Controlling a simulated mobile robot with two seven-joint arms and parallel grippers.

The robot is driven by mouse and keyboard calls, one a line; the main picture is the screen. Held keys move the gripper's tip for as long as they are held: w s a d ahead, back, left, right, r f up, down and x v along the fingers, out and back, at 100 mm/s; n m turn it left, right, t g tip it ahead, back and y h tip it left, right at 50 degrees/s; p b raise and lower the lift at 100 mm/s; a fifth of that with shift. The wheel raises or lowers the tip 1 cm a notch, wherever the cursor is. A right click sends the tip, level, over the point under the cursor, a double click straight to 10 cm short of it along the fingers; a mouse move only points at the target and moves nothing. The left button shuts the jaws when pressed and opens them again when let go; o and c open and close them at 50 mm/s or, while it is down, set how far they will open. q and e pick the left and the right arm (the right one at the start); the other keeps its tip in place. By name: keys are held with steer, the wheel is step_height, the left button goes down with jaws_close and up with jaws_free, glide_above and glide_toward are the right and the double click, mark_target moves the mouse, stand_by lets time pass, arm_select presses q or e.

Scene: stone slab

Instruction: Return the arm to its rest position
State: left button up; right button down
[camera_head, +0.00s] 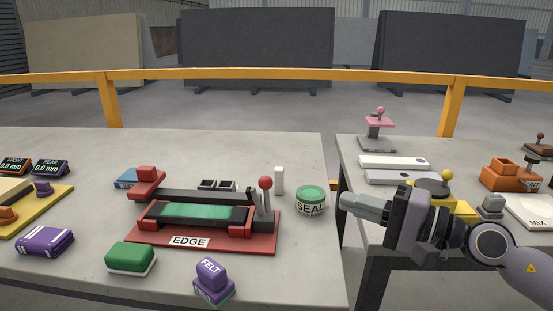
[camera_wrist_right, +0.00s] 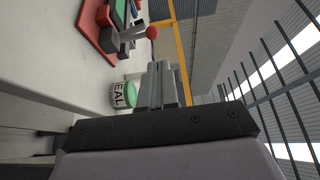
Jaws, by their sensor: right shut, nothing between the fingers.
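My right gripper (camera_head: 345,201) is shut and empty. It comes in from the right in the head view, over the gap between the two stone-topped tables, with its fingers pointing left. The SEAL tin (camera_head: 311,201), with a green lid, stands just left of the fingertips, apart from them as far as I can tell. In the right wrist view the closed fingers (camera_wrist_right: 162,88) show in the middle, and the SEAL tin (camera_wrist_right: 124,95) is to their left. My left gripper is not in view.
A red EDGE fixture (camera_head: 205,240) with a red-knobbed lever (camera_head: 265,184) stands on the left table (camera_head: 75,285). A green block (camera_head: 131,257) and purple FELT block (camera_head: 213,280) lie in front. White slabs (camera_head: 395,163) and an orange box (camera_head: 510,178) are on the right table. A yellow rail (camera_head: 280,73) runs behind.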

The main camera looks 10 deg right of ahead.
steer(key=s+d+f+n+t+h, duration=0.15)
steer(key=f+n+h, duration=0.3)
steer(key=n, duration=0.45)
steer(key=s+d+f+n+t+h, duration=0.1)
steer(key=s+d+f+n+h, duration=0.2)
steer(key=n+h, duration=0.45)
steer(key=d+f+n+t+h, duration=0.1)
steer(key=d+f+n+h, duration=0.3)
steer(key=n, duration=0.7)
steer(key=s+a+f+m+g+y, duration=0.2)
steer(key=s+a+f+m+g, duration=0.3)
steer(key=s+f+m, duration=0.4)
steer(key=s+a+f+m+g+y, duration=0.1)
steer(key=s+a+f+m+g, duration=0.1)
steer(key=s+f+m+g, duration=0.75)
steer(key=w+a+r+n+t+y+p, duration=0.2)
steer(key=w+t+p, duration=0.3)
steer(key=t+p, duration=0.3)
steer(key=shift+a+r+t+p, duration=0.15)
steer(key=shift+a+t+p, duration=0.35)
steer(key=shift+p, duration=0.35)
